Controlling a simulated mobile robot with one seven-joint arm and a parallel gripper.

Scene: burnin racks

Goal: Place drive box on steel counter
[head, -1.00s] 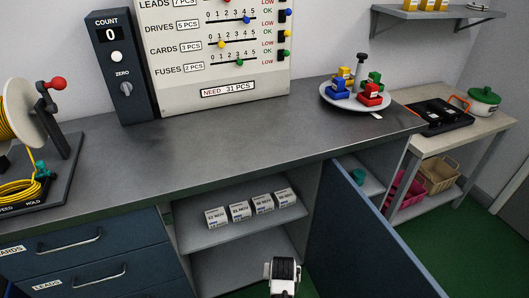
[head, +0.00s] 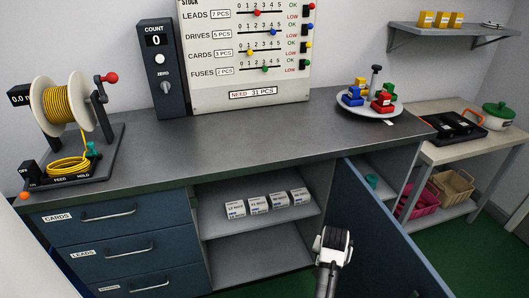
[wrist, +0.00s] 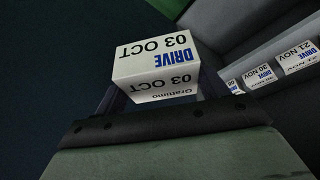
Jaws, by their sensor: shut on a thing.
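My gripper (head: 332,240) is in front of the open cupboard, below the counter top. In the wrist view it is shut on a white drive box (wrist: 155,68) marked "DRIVE 03 OCT". In the head view my wrist mostly hides this box. The dark steel counter (head: 250,130) runs across the middle of the head view, above and behind my gripper. Several more white drive boxes (head: 257,205) stand in a row on the cupboard's inner shelf, and some show at the right of the wrist view (wrist: 262,77).
The blue cupboard door (head: 385,230) stands open, right of my gripper. On the counter are a yellow wire spool (head: 70,107), a count unit (head: 162,70), a stock board (head: 250,50) and a plate of coloured blocks (head: 368,105). The counter's middle is clear.

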